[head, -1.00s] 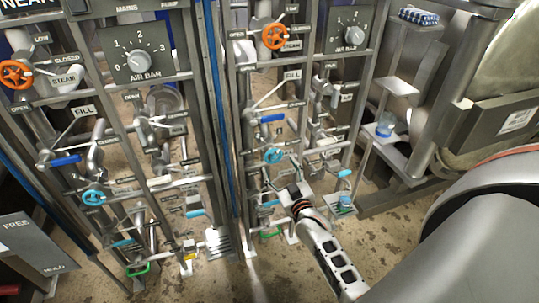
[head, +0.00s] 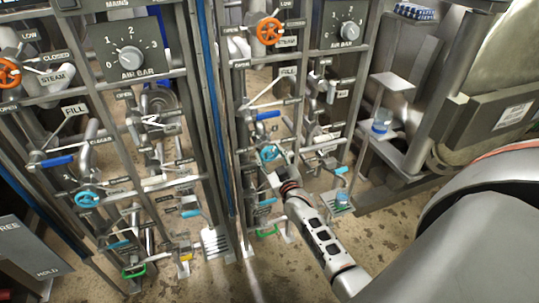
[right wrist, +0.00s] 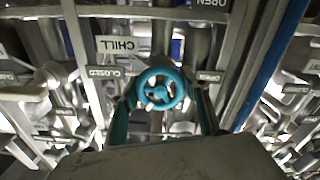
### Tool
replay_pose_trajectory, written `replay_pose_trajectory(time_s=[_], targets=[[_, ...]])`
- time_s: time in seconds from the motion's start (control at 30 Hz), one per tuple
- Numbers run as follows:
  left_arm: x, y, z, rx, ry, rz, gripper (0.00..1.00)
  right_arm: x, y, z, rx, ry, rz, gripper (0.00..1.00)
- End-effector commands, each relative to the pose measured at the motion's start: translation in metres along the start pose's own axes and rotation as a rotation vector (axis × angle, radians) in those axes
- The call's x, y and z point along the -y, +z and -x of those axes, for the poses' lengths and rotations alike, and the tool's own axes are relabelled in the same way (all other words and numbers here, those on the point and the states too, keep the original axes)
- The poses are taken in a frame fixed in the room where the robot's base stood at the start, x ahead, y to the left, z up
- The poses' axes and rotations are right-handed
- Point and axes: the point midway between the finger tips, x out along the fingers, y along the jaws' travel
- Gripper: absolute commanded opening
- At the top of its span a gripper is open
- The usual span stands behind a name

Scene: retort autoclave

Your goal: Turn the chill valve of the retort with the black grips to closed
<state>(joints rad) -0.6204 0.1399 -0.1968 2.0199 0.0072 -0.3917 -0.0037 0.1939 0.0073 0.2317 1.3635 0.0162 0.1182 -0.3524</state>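In the head view the wheel (head: 268,153) is on the right-hand rack, partly hidden by my right gripper (head: 276,170). That gripper is open, its two fingers (right wrist: 163,100) on either side of the wheel; contact cannot be told. Black grips cannot be made out. My left gripper is not in view.
A left-hand rack carries another teal wheel (head: 88,199) and an orange wheel (head: 8,73). An orange steam wheel (head: 269,31) and a blue fill lever (head: 267,116) are above my right gripper. Rack bars and pipes crowd close around it.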

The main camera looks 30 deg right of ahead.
Motion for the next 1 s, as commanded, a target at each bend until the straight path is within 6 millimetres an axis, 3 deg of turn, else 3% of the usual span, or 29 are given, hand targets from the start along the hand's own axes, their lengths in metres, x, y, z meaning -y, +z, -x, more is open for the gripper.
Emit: replay_pose_trajectory(time_s=[0.47, 1.0], targets=[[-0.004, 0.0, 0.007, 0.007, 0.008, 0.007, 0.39, 0.0, -0.003, 0.0, -0.002, 0.0, -0.085, 0.24], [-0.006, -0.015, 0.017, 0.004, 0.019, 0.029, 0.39, 0.001, -0.003, 0.0, -0.001, 0.0, -0.547, 0.24]])
